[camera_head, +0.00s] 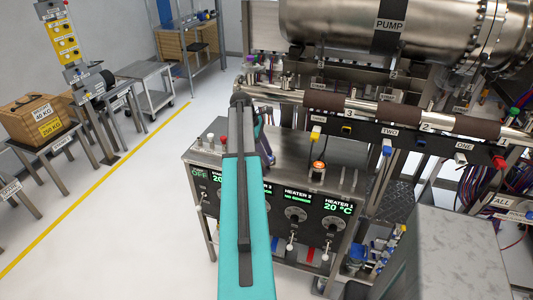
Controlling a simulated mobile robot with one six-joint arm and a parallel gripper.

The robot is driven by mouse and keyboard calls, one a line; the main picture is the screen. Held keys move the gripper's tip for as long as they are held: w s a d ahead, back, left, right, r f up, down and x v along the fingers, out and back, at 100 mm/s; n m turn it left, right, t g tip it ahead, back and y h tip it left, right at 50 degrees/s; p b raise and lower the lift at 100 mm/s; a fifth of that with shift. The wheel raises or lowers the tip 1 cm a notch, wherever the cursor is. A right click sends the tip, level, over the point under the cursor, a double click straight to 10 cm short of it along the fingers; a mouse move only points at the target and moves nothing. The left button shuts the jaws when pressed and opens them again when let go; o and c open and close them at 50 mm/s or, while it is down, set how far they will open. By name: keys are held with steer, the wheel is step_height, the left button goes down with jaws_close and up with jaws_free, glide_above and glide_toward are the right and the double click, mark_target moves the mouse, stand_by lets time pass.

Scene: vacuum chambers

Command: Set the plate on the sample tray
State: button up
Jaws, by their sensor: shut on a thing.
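My teal and dark grey arm reaches up through the middle of the view, over the heater bench. My gripper is not visible, and neither is anything it may hold; the arm hides the space behind it. I cannot make out a plate or a sample tray in this view.
The heater bench (280,172) has dials, displays and an orange button (318,167). Behind it run a pipe with brown sleeves (392,112) and a large steel pump cylinder (340,25). A grey block (455,260) fills the lower right. A wooden crate (38,117) stands left; open floor (120,240) lies lower left.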

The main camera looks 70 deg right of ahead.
steer(key=shift+f, duration=0.1)
steer(key=o, duration=1.4)
steer(key=shift+c, duration=0.2)
steer(key=b+v, duration=0.3)
steer(key=v, duration=0.9)
